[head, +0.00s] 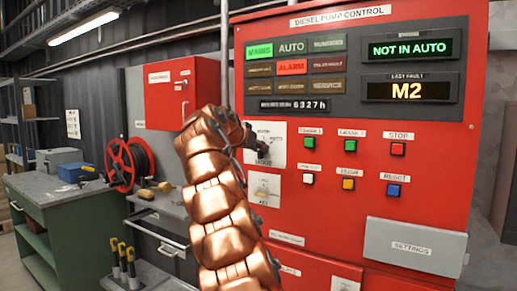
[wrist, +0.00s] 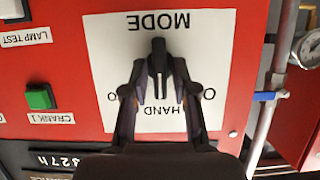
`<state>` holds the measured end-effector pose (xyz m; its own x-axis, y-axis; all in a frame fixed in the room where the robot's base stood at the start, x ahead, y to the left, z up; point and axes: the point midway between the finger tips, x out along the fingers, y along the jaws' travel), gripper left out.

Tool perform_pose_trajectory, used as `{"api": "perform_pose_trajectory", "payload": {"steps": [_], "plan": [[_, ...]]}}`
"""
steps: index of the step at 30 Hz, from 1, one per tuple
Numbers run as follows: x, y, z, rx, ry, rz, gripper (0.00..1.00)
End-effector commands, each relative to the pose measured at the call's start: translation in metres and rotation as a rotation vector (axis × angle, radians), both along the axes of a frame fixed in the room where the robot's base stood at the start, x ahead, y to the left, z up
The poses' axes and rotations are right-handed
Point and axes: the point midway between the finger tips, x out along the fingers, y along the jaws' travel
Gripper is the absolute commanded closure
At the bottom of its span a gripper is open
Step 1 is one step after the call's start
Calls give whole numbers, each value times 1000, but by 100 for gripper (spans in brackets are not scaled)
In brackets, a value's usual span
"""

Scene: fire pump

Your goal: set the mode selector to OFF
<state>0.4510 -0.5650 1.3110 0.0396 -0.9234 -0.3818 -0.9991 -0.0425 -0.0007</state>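The mode selector is a black knob (wrist: 158,68) on a white plate marked MODE, upside down in the wrist view. Its handle stands upright in the picture, in line with the HAND label. Labels at both sides are mostly covered by my fingers; only an "O" shows at each. My gripper (wrist: 159,66) is open, one finger on each side of the knob, with visible gaps. In the head view, the plate (head: 278,152) is partly behind my gripper (head: 262,149), which hides most of the knob.
The red panel (head: 455,190) has several push buttons right of the selector and a key switch plate (head: 264,188) below. Its display (head: 410,48) reads NOT IN AUTO. A pipe (wrist: 265,115) and gauge (wrist: 309,48) stand beside the panel in the wrist view.

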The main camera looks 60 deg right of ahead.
Motion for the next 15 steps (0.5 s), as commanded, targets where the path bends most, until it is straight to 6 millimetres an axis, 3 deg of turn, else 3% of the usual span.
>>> {"api": "perform_pose_trajectory", "payload": {"steps": [6, 15], "plan": [[0, 0, -1, 1, 0, -1, 100], [0, -1, -2, 3, 3, -2, 100]]}}
